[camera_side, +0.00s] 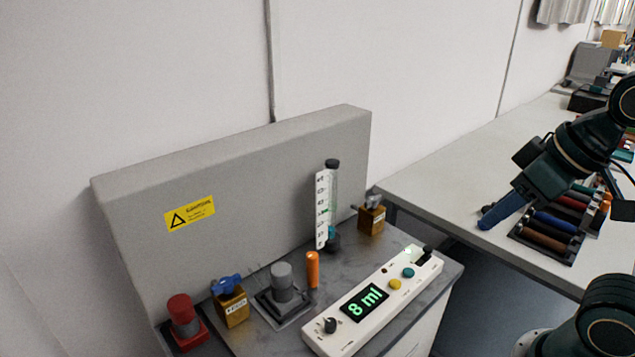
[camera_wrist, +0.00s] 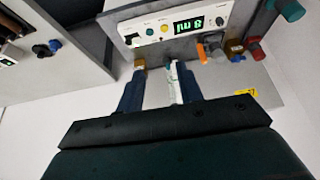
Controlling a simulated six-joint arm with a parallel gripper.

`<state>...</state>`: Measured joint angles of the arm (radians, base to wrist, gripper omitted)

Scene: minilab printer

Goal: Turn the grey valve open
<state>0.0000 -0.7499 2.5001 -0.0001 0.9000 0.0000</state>
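The grey valve (camera_side: 373,197) has a small grey handle on a brass-coloured block (camera_side: 371,220). It stands at the back right of the dark bench top, right of the clear measuring tube (camera_side: 332,205). My gripper (camera_side: 484,224) is well to the right of the valve in the side view, above the white table, with its blue fingers pointing down-left. In the wrist view the two fingers of my gripper (camera_wrist: 160,70) are apart with nothing held. A brass-coloured block (camera_wrist: 140,63) shows by the left fingertip; its handle cannot be made out there.
A white panel (camera_side: 322,338) reading 8 ml lies along the bench front. A blue-handled valve (camera_side: 227,284), red knob (camera_side: 182,311), grey cylinder (camera_side: 282,278) and orange handle (camera_side: 313,268) stand left. A gap separates bench and table.

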